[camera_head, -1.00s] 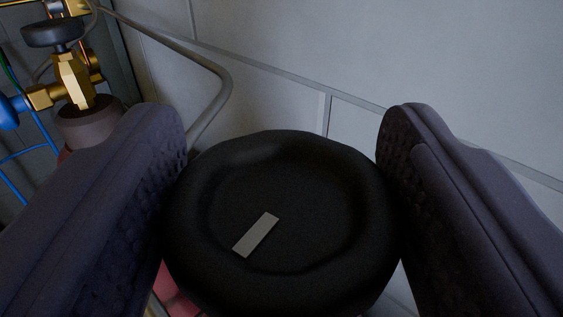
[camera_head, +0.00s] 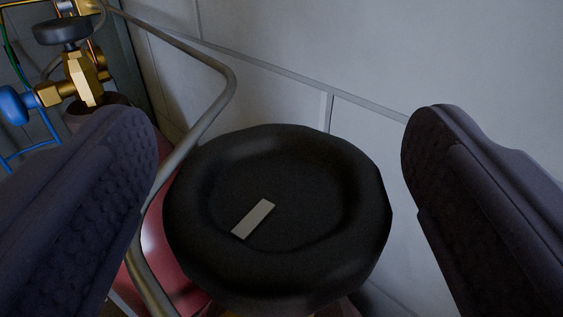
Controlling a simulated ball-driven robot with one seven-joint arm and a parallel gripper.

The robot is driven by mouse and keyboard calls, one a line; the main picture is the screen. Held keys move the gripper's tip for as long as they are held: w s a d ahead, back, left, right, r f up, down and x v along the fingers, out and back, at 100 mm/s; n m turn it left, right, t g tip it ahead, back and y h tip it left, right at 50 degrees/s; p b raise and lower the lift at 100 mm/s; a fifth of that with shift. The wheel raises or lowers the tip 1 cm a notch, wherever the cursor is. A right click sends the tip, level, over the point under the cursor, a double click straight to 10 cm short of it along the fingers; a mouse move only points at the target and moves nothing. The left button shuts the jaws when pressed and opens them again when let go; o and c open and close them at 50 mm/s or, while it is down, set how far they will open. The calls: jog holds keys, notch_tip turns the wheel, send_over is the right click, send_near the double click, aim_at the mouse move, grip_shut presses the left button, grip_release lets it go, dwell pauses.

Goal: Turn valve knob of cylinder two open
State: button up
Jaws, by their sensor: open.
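A black round valve knob (camera_head: 300,200) with a raised rim and a light grey bar mark on its top fills the lower middle of the view. My gripper (camera_head: 279,150) is open, with one dark padded finger on each side of the knob. Visible gaps separate both fingers from the knob's rim. A red cylinder (camera_head: 165,250) shows partly below and left of the knob. The valve stem under the knob is mostly hidden.
A second brass valve (camera_head: 82,77) with a dark knob (camera_head: 62,31) and blue hose fitting (camera_head: 12,106) stands at the upper left. A grey bent rail (camera_head: 207,118) runs beside the knob. A pale block wall (camera_head: 400,60) stands behind.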

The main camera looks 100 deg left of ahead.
aim_at(293, 293)
jog(key=b+v, duration=0.1)
jog(key=v, duration=0.6)
jog(key=shift+d+b, duration=0.15)
jog(key=shift+b, duration=0.15)
jog(key=shift+w, duration=0.15)
